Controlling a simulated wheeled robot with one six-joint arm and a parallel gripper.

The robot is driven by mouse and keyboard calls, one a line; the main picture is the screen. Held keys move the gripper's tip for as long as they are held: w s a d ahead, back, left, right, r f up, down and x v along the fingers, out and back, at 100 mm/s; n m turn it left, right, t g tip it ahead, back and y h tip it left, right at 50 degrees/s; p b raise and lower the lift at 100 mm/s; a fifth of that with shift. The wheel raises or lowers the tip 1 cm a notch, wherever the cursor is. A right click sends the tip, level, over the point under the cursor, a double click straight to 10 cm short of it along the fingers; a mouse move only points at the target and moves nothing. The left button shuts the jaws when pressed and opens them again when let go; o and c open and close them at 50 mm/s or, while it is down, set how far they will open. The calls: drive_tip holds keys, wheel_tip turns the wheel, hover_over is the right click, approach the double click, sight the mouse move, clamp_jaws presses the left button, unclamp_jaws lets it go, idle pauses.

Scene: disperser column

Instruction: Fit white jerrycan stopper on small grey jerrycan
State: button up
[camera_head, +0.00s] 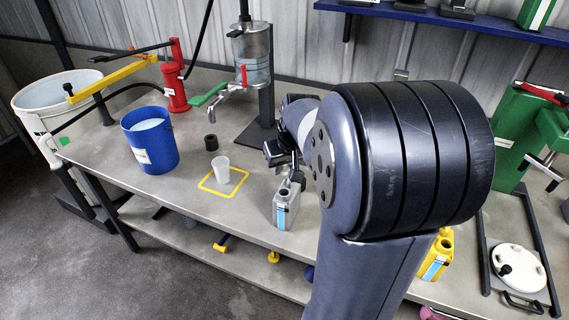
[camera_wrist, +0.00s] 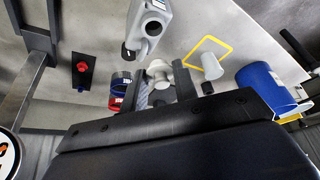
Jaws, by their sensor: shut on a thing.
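The small grey jerrycan (camera_head: 286,208) stands upright near the front edge of the bench, with its open neck up. In the wrist view the jerrycan (camera_wrist: 150,18) is at the top, its dark round mouth facing the camera. My gripper (camera_wrist: 160,84) is shut on the white jerrycan stopper (camera_wrist: 158,70), which shows between the fingertips. The stopper and the mouth appear apart in the wrist view. In the head view my gripper (camera_head: 279,155) is just above and behind the jerrycan, and my arm partly hides it. I cannot make out the stopper there.
A white cup (camera_head: 221,168) stands in a yellow square outline (camera_head: 202,186) left of the jerrycan. A black ring (camera_head: 211,142), a blue bucket (camera_head: 149,142) and a tap column (camera_head: 252,60) are around it. A yellow jerrycan (camera_head: 436,258) is at right, partly hidden by my arm.

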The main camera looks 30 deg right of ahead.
drive_tip(key=shift+f+b, duration=2.35)
drive_tip(key=shift+f, duration=0.6)
drive_tip(key=shift+f+b, duration=0.5)
drive_tip(key=shift+f, duration=0.1)
drive_tip(key=shift+r+p, duration=0.3)
drive_tip(key=shift+r, duration=0.05)
drive_tip(key=shift+f+b, duration=0.3)
drive_tip(key=shift+f, duration=0.05)
idle(1.2)
drive_tip(key=shift+r+p, duration=0.3)
drive_tip(key=shift+r, duration=0.05)
drive_tip(key=shift+a+f+b, duration=0.1)
drive_tip(key=shift+f+b, duration=0.4)
drive_tip(key=shift+f, duration=0.05)
idle(1.3)
drive_tip(key=shift+r, duration=0.2)
